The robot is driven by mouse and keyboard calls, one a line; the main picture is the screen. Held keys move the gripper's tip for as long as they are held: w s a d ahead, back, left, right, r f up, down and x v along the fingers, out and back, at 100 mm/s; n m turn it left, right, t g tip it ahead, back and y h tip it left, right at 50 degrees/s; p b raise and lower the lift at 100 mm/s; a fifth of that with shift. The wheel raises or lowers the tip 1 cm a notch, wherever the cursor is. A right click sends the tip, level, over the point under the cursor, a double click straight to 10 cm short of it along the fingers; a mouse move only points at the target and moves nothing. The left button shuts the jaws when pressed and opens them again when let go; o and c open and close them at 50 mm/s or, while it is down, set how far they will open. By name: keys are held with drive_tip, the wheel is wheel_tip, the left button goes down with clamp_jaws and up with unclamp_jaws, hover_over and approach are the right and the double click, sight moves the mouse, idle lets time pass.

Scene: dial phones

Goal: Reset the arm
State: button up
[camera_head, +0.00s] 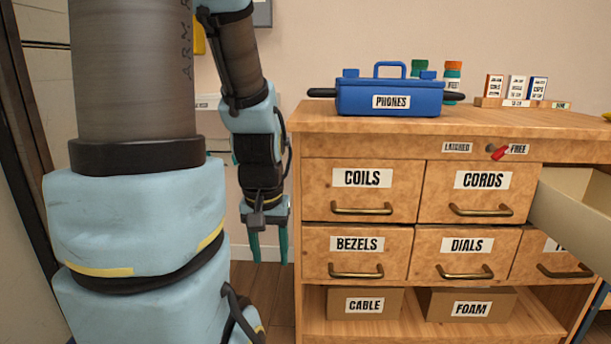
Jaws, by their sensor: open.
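My gripper (269,247) hangs at the end of my arm, left of the wooden drawer cabinet (299,130). Its two teal fingers point straight down, and it is open with nothing between them. It is apart from the cabinet's left side in the picture. My light blue and grey arm fills the left part of the view and hides what lies behind it.
A blue box labelled PHONES (430,103) stands on the cabinet top. The COILS drawer (315,200) and CORDS drawer (437,192) are shut. A drawer (577,212) at the right stands open. The red lever (499,154) is by FREE. Floor (262,305) shows below my gripper.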

wheel_tip(320, 180, up, 35)
drive_tip(key=p, duration=3.4)
drive_tip(key=shift+r, duration=0.2)
drive_tip(key=shift+d, duration=0.1)
